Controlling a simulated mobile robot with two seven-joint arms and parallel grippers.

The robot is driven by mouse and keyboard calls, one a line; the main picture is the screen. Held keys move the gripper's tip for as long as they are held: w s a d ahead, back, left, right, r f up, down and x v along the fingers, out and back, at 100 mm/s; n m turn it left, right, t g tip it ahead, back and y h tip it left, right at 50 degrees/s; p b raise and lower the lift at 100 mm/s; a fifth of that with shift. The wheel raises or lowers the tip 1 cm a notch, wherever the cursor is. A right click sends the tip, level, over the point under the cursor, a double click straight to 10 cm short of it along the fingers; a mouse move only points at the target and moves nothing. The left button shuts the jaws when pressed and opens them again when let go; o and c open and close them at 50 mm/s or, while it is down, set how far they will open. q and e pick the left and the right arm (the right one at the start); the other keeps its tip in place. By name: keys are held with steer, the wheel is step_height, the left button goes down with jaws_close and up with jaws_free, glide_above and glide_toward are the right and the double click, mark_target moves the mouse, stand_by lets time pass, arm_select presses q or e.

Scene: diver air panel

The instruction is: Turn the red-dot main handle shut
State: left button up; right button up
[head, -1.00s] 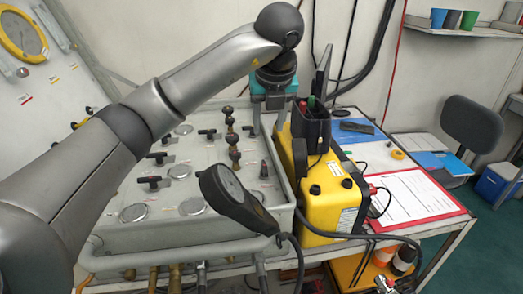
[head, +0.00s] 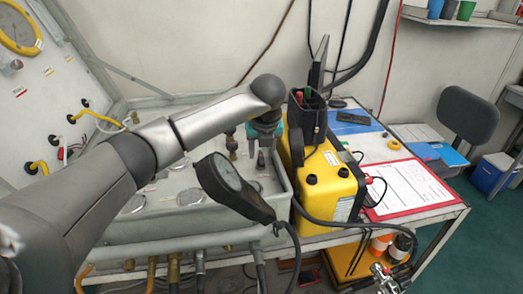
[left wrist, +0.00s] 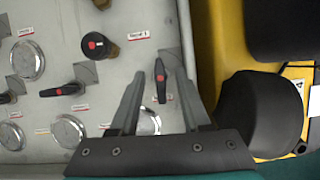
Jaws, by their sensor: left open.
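My left gripper (left wrist: 161,74) is open in the left wrist view, its two grey fingers over the panel. Between the fingertips is a black lever handle with a red dot (left wrist: 160,80), its lever running up and down in the picture; the fingers look apart from it. Another red-dot lever (left wrist: 62,90) lies sideways to the left, and a round knob with a red dot (left wrist: 96,45) is above it. I cannot read which label says main. My right gripper is out of view.
The panel (head: 155,225) has several round gauges. A handheld gauge (head: 235,188) hangs at its front edge on a dark hose. A yellow case (head: 325,190) stands close on the right, beside a red-edged clipboard (head: 408,190). A dark rounded part (left wrist: 262,112) sits near the right finger.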

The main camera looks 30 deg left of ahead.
arm_select(q)
jaws_close()
stand_by(0.4)
